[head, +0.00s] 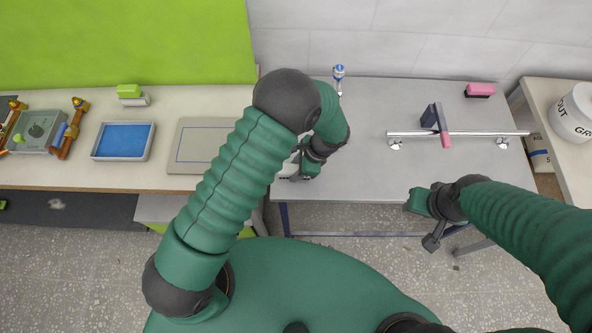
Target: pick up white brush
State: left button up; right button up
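My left gripper (296,172) is low over the near left edge of the grey table (375,180), pointing down. A small white part (288,168) shows beside its fingers; I cannot tell whether it is the white brush or part of the gripper. The fingers are mostly hidden by my own arm and wrist, so their opening is unclear. My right gripper (432,241) hangs in front of the table's near edge, away from the objects; its fingers are too small to judge. No other thing in view is clearly a white brush.
A blue-and-white item (339,76) stands at the table's back edge. A metal rail (470,133) carries a dark and pink piece (436,120). A pink-and-black block (479,90) lies behind. A blue tray (123,141) and green-and-white block (131,95) are on the left bench.

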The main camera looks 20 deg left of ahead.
pick_arm(q)
jog(key=shift+a, duration=0.2)
jog(key=c, duration=0.4)
jog(key=shift+a, duration=0.1)
grip_shut()
pick_arm(e)
jog(key=shift+a, duration=0.35)
pick_arm(q)
jog(key=shift+r, duration=0.15)
pick_arm(e)
jog(key=shift+d+r, duration=0.1)
